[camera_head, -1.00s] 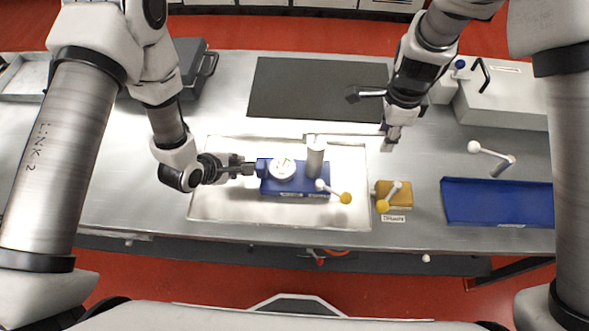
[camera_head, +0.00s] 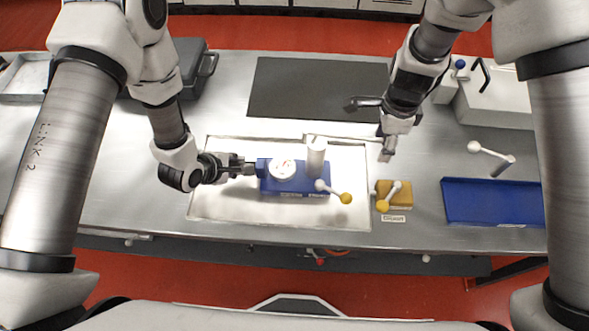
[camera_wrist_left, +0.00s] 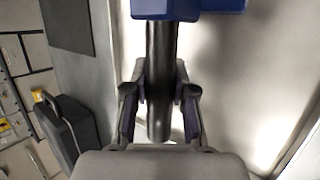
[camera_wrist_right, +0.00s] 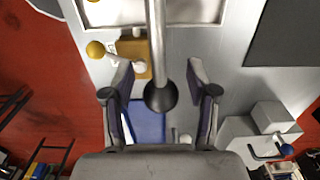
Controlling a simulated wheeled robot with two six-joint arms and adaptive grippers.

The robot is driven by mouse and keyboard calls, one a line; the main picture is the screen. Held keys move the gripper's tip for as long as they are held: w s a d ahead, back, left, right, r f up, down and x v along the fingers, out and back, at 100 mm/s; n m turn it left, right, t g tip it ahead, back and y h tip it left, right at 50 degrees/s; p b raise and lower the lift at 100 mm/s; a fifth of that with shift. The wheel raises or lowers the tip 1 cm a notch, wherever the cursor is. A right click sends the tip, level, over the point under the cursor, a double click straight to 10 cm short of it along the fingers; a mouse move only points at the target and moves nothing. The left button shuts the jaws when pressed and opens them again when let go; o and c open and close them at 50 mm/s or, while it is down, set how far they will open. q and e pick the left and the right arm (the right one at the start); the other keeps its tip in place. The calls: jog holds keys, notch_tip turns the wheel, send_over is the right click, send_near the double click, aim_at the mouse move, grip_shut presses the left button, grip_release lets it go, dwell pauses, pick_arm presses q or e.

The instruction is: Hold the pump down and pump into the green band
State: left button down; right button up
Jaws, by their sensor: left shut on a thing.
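The pump (camera_head: 300,187) has a blue base, a white round gauge (camera_head: 282,169) and an upright grey cylinder (camera_head: 316,160). It sits in a shallow metal tray (camera_head: 215,208). A small green patch and red marks show on the gauge, but the needle is too small to read. My left gripper (camera_head: 248,166) is shut on the black handle (camera_wrist_left: 159,90) on the pump's left side. A long metal lever (camera_head: 345,136) runs right from behind the cylinder. My right gripper (camera_wrist_right: 162,78) is open, its fingers on either side of the lever's black knob (camera_wrist_right: 160,97), with gaps visible.
A yellow block (camera_head: 394,201) with a ball-ended lever and a label stands right of the tray. A blue tray (camera_head: 490,203) lies further right. A dark mat (camera_head: 315,85) lies behind. A grey case (camera_head: 190,70) stands back left, a white box (camera_head: 495,100) back right.

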notch_tip(320, 180, up, 7)
jog(key=shift+r, duration=0.1)
pick_arm(q)
jog(key=c, duration=0.9)
grip_release()
jog(key=shift+f, duration=0.1)
jog(key=v, duration=0.7)
jog(key=shift+s+a+r, duration=0.15)
jog(key=shift+s+r, duration=0.05)
jog(key=shift+r, duration=0.05)
jog(key=shift+f, duration=0.1)
pick_arm(e)
jog(key=shift+w, duration=0.1)
